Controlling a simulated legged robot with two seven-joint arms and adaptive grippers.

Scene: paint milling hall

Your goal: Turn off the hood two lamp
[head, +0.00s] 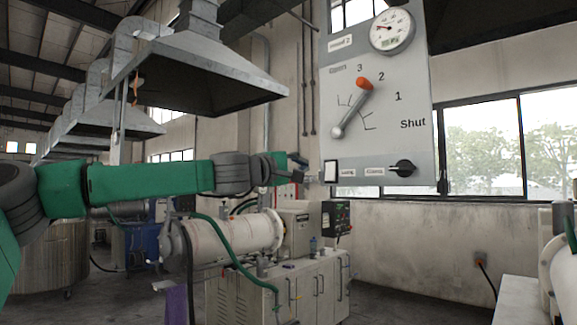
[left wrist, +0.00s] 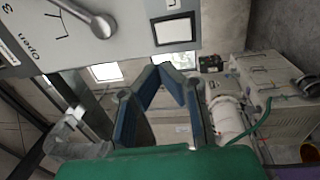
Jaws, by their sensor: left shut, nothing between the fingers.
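The grey hood two panel (head: 385,120) stands at centre right in the head view. A white rocker switch in a dark frame (head: 331,171) is at its lower left, beside a small label that seems to read "Lamp". In the left wrist view the switch (left wrist: 174,28) is near the top, its face pale. My left gripper (head: 302,172) is just left of the switch in the head view, shut and empty. In the left wrist view its fingers (left wrist: 165,68) meet below the switch, with a gap in the picture; contact is not visible. My right gripper is not in view.
The panel also carries a lever with an orange knob (head: 363,84), pointing between 3 and 2, a dial gauge (head: 391,31) and a black rotary knob (head: 403,168). A metal hood (head: 200,70) hangs upper left. A white mill (head: 235,236) stands below my arm.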

